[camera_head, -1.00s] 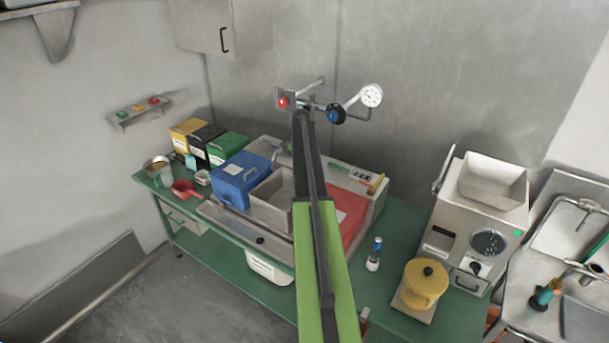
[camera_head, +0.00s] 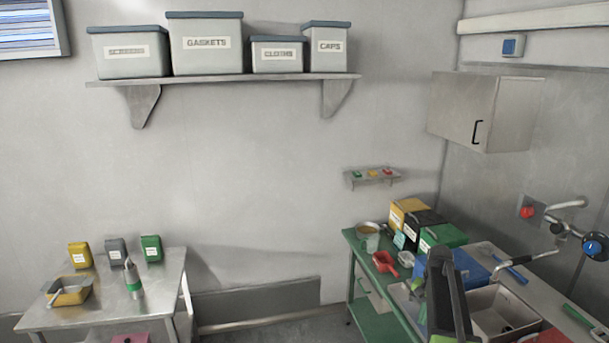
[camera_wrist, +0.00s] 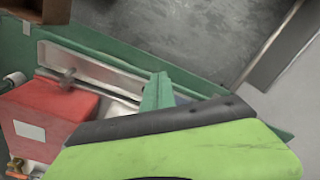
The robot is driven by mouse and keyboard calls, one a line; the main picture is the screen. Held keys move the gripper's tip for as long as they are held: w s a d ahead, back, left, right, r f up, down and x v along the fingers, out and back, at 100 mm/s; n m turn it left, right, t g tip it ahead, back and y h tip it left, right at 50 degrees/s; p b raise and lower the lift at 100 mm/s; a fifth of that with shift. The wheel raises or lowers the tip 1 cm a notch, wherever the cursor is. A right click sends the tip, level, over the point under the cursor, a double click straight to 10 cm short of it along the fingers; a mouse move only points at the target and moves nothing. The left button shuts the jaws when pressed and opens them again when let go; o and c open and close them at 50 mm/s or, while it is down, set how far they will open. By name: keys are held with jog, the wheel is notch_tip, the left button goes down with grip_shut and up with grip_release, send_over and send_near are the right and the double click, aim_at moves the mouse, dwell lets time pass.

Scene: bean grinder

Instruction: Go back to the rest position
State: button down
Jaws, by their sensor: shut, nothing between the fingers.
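Part of my arm (camera_head: 446,295), a dark link, rises at the lower right of the head view, in front of the green bench. The jaws of my gripper cannot be made out in either view. In the wrist view, a lime-green link of my arm (camera_wrist: 190,150) with a black edge fills the lower part. Behind it are a red box (camera_wrist: 50,120) with a white label and the green bench edge (camera_wrist: 110,45). I see no object held.
The bench carries a blue box (camera_head: 470,265), a grey basin (camera_head: 500,312), a red scoop (camera_head: 384,262) and several cartons. A pipe with a blue-knobbed valve (camera_head: 594,245) projects from the wall at right. A steel side table (camera_head: 105,310) stands at left. Grey floor (camera_wrist: 200,35) shows clear.

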jog(key=s+a+f+n+b, duration=0.2)
jog(key=s+a+f+n, duration=0.1)
jog(key=a, duration=0.6)
jog(key=s+a+f+n+b, duration=0.2)
jog(key=s+a, duration=0.4)
jog(key=a, duration=0.3)
jog(key=s+a+f+n+b, duration=0.3)
jog(key=s+a+f+b, duration=0.1)
jog(key=a, duration=0.5)
jog(key=shift+s+f+n, duration=0.3)
jog(key=shift+s+f, duration=0.15)
jog(key=shift+s, duration=0.25)
jog(key=shift+s, duration=0.1)
